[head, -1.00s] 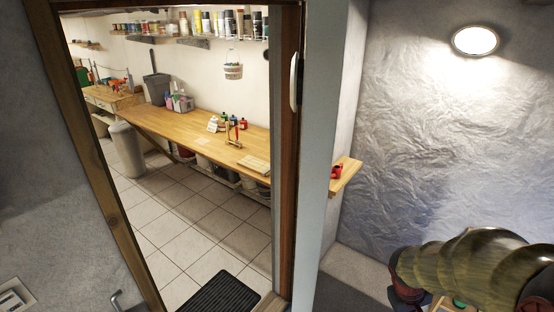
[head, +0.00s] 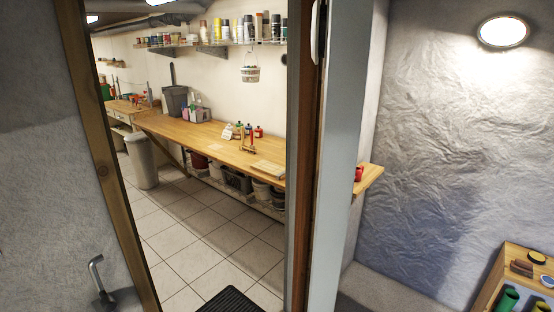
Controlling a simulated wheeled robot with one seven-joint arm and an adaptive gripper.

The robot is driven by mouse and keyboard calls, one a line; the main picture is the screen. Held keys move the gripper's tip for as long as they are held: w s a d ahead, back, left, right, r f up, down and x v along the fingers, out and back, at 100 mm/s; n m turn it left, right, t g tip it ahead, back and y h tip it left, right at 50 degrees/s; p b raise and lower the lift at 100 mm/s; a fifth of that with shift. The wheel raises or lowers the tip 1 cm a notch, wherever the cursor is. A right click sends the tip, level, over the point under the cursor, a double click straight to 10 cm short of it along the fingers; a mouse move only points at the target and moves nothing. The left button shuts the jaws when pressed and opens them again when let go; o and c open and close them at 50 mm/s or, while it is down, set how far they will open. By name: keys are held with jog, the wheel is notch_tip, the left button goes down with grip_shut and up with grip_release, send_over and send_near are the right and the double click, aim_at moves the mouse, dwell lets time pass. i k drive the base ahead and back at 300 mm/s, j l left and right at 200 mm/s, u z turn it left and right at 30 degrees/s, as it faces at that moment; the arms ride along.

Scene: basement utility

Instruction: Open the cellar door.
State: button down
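The cellar doorway stands open, and the room beyond shows through it. Its left wooden frame (head: 104,165) slopes down the left side. On the right a narrow brown upright (head: 308,160) stands beside a pale blue-grey upright panel (head: 345,130). I cannot tell which of these is the door leaf seen on edge. A white, handle-like piece (head: 315,35) sits near the top between them, partly cut off. A grey bent metal lever (head: 98,278) shows at the lower left, beside the frame. My gripper is not in view.
Past the opening are a tiled floor (head: 190,250), a dark mat (head: 232,300), a grey bin (head: 141,162) and a long wooden workbench (head: 215,140). Right of the panel, a small wooden shelf (head: 370,179) juts out. A wooden box (head: 520,250) with jars stands lower right.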

aim_at(342, 30)
jog(key=k+j+z, duration=0.4)
jog(key=k+j, duration=0.5)
jog(key=j, duration=0.15)
jog(key=i+l+u, duration=0.2)
jog(key=k+j, duration=0.05)
